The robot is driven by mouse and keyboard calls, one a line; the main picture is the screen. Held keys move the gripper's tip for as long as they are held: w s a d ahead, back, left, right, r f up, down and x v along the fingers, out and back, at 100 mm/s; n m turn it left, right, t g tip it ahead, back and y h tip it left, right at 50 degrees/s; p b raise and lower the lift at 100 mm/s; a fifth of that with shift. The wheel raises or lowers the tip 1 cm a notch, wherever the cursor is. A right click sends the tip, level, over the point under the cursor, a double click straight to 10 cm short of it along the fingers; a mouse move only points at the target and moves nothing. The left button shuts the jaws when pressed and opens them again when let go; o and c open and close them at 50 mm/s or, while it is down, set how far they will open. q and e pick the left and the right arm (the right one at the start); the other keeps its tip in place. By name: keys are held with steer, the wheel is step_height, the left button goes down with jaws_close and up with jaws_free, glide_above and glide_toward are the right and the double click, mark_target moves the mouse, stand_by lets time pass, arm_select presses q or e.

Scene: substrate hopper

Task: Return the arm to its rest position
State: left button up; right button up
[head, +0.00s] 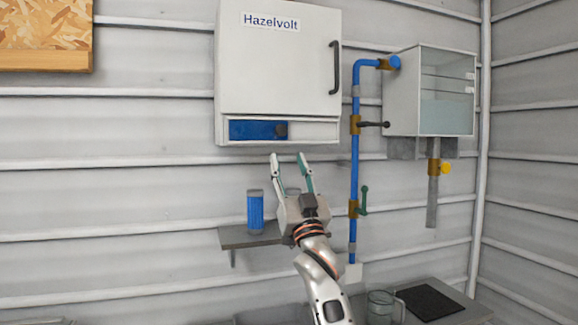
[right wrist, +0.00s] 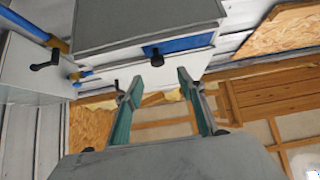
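My right gripper (head: 290,165) is raised in front of the wall, just below the white Hazelvolt cabinet (head: 275,70). Its two fingers are spread apart with nothing between them. In the right wrist view the same open fingers (right wrist: 155,100) point up towards the underside of the cabinet (right wrist: 150,25). My right arm (head: 320,270) reaches up from the bottom of the head view. My left gripper and arm do not show in either view.
A blue cylinder (head: 255,212) stands on a small grey wall shelf (head: 240,238), left of my gripper. A blue pipe (head: 355,160) with valve handles runs down at right, beside a clear-fronted tank (head: 447,95). A glass jug (head: 380,307) and dark mat (head: 430,302) are below.

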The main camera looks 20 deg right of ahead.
steer(key=s+d+f+n+g, duration=0.1)
steer(key=s+f+g, duration=0.15)
steer(key=f, duration=1.15)
steer(key=s+f+g, duration=0.2)
steer(key=f+g, duration=0.1)
steer(key=f, duration=1.2)
steer(key=s+d+f+n+g, duration=0.1)
steer(key=s+f+g, duration=0.1)
steer(key=f, duration=1.2)
steer(key=s+a+f+n+g+y, duration=0.1)
steer(key=s+f+g, duration=0.7)
steer(key=s+f, duration=2.4)
steer(key=shift+s+a+n+g, duration=0.35)
steer(key=shift+s+a+n, duration=0.05)
steer(key=shift+s, duration=0.45)
steer(key=shift+r, duration=0.1)
